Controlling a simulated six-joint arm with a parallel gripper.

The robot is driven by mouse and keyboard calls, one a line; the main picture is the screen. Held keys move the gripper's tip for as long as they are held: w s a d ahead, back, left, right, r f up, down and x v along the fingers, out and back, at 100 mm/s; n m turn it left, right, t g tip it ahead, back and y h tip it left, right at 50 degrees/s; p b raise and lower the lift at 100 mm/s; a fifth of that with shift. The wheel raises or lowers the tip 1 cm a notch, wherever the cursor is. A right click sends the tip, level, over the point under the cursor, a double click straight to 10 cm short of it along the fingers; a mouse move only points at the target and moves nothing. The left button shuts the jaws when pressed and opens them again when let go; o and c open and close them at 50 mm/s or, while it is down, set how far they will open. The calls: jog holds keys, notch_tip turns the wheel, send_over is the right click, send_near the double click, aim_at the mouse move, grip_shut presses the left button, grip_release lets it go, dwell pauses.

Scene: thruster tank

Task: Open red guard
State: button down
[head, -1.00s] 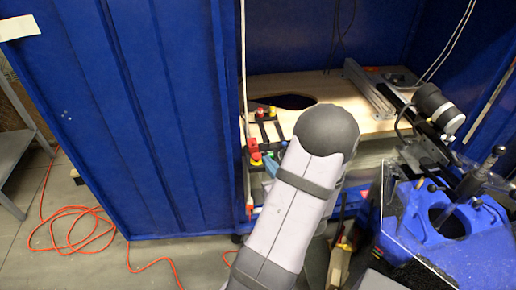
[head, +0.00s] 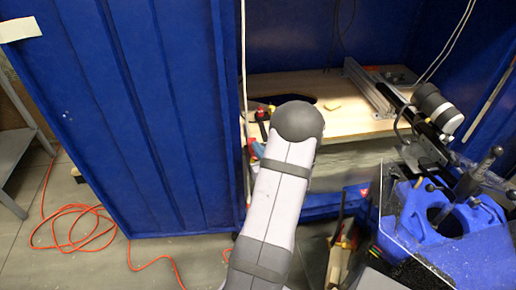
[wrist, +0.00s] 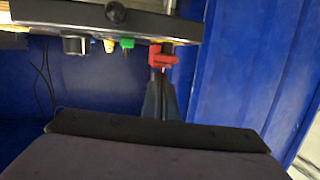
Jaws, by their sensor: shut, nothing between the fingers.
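The red guard (wrist: 163,57) shows in the wrist view, on the front of a grey panel just right of the picture's middle. My gripper (wrist: 159,76) is shut and empty. Its narrow blue-grey fingers point up the picture, with their tips just below the guard. I cannot tell whether they touch it. In the head view, my arm hides much of the panel area, and a small red part (head: 251,147) shows left of the arm beside the blue-teal fingers (head: 259,150).
Left of the guard on the panel are a green button (wrist: 127,43), a yellow one (wrist: 109,46) and a dark knob (wrist: 75,45). A black ball knob (wrist: 116,12) is above. A blue cabinet wall (head: 140,120) stands left. A blue machine (head: 450,225) is at right.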

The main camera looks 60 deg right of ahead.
jog(key=shift+r, duration=0.15)
jog(key=shift+r+p, duration=0.15)
jog(key=shift+p, duration=0.4)
jog(key=shift+w+d+p, duration=0.1)
jog(key=shift+p, duration=0.2)
